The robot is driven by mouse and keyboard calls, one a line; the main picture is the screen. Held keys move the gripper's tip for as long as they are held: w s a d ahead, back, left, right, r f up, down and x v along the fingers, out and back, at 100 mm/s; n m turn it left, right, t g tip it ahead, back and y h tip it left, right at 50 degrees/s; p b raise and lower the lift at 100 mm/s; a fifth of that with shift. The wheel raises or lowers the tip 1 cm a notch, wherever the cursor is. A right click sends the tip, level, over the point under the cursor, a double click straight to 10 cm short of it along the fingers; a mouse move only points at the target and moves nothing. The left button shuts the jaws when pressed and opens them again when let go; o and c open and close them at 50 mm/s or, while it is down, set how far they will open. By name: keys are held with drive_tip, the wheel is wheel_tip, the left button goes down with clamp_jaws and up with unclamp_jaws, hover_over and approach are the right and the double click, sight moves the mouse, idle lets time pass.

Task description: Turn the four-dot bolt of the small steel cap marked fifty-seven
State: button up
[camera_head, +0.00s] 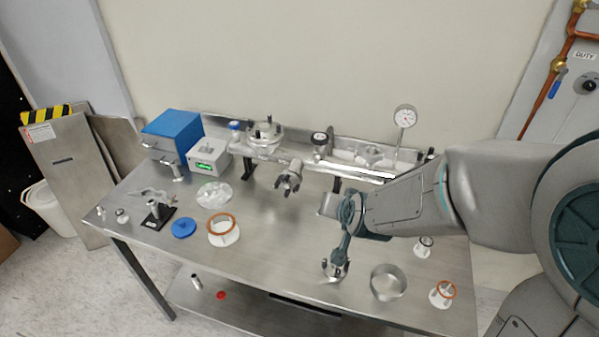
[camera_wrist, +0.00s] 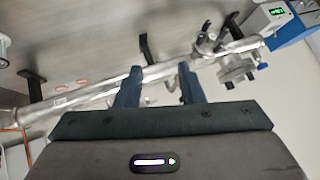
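A steel pipe assembly (camera_head: 300,160) runs along the back of the bench. A small steel fitting with dark bolt parts (camera_head: 289,177) sticks out from its front; it also shows in the wrist view (camera_wrist: 208,38). It may be the small cap, but I cannot read any number or bolt dots. A larger flange with several bolts (camera_head: 265,135) stands on top of the pipe; it also shows in the wrist view (camera_wrist: 236,68). In the wrist view my gripper (camera_wrist: 158,70) has its two teal fingers apart, with the pipe beyond them. Nothing is held between them.
A dial gauge (camera_head: 405,117) stands at the back right. A blue box (camera_head: 172,133) and a white box with a green display (camera_head: 209,158) stand at the back left. A steel ring (camera_head: 388,283) and a white fitting with an orange ring (camera_head: 223,229) stand on the bench. The bench's middle is clear.

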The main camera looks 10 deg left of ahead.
sight(285, 197)
drive_tip(key=s+a+f+m+t, duration=0.2)
drive_tip(key=a+f+m+t, duration=0.6)
drive_tip(key=a, duration=0.5)
drive_tip(key=shift+n+g, duration=0.3)
drive_tip(key=shift+g, duration=0.5)
drive_tip(key=p+x, duration=0.1)
drive_tip(key=x, duration=0.6)
drive_tip(key=p+x, duration=0.1)
drive_tip(key=x, duration=0.5)
drive_tip(key=shift+w+d+f+p, duration=0.1)
drive_tip(key=shift+w+f+p, duration=0.25)
drive_tip(key=shift+p, duration=0.05)
clamp_jaws()
drive_tip(key=shift+d, duration=0.15)
